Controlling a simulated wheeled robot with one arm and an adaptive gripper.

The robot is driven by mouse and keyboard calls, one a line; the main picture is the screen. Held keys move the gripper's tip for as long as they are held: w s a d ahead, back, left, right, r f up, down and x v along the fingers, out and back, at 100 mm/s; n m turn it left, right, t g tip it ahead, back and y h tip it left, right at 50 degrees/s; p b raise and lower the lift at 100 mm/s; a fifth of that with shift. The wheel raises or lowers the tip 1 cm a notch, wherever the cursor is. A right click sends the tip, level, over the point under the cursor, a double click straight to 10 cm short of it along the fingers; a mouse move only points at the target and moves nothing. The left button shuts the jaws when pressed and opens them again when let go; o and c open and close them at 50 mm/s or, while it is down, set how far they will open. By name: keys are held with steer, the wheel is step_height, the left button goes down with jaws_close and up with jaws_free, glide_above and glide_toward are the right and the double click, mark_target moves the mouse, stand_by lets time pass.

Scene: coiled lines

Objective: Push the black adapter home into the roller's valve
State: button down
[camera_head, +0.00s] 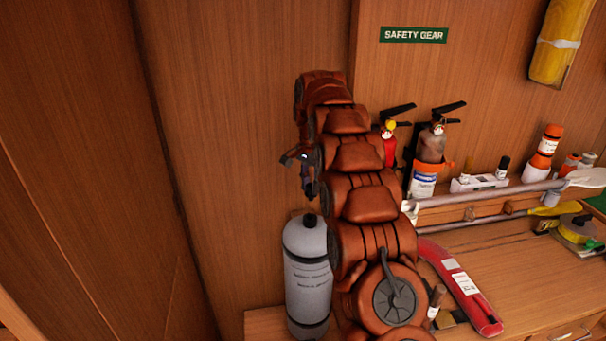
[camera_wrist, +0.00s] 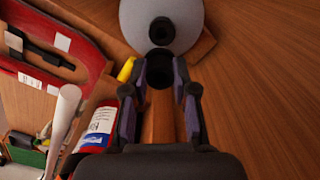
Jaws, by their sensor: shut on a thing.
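The grey roller (camera_head: 307,270) stands upright below my gripper (camera_head: 309,190) in the head view. Its dark valve (camera_head: 309,220) is on top. In the wrist view the roller's round end (camera_wrist: 188,12) fills the top, with the black valve (camera_wrist: 161,31) near its centre. My gripper (camera_wrist: 160,92) is shut on the black adapter (camera_wrist: 160,70), a short dark hollow piece between the fingertips. The adapter appears just below the valve in that picture. I cannot tell whether they touch.
A red case (camera_head: 462,287) lies on the wooden bench right of my arm. Fire extinguishers (camera_head: 431,147), bottles and a long pole (camera_head: 480,196) stand or lie behind it. A wooden wall (camera_head: 230,120) is close behind the roller. Space left of the roller looks clear.

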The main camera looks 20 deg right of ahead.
mark_target(310, 194)
steer(key=shift+w+f, duration=0.1)
steer(key=shift+w, duration=0.1)
steer(key=shift+f+b, duration=0.5)
steer(key=shift+f, duration=1.45)
steer(key=shift+f+b, duration=0.55)
steer(key=shift+f, duration=0.4)
steer(key=shift+s+a+f+b, duration=0.1)
steer(key=shift+f+b, duration=1.05)
steer(key=shift+f, duration=0.2)
steer(key=c, duration=0.5)
jaws_free()
steer(key=shift+r, duration=0.15)
steer(key=shift+r+p, duration=0.65)
steer(key=shift+r, duration=1.75)
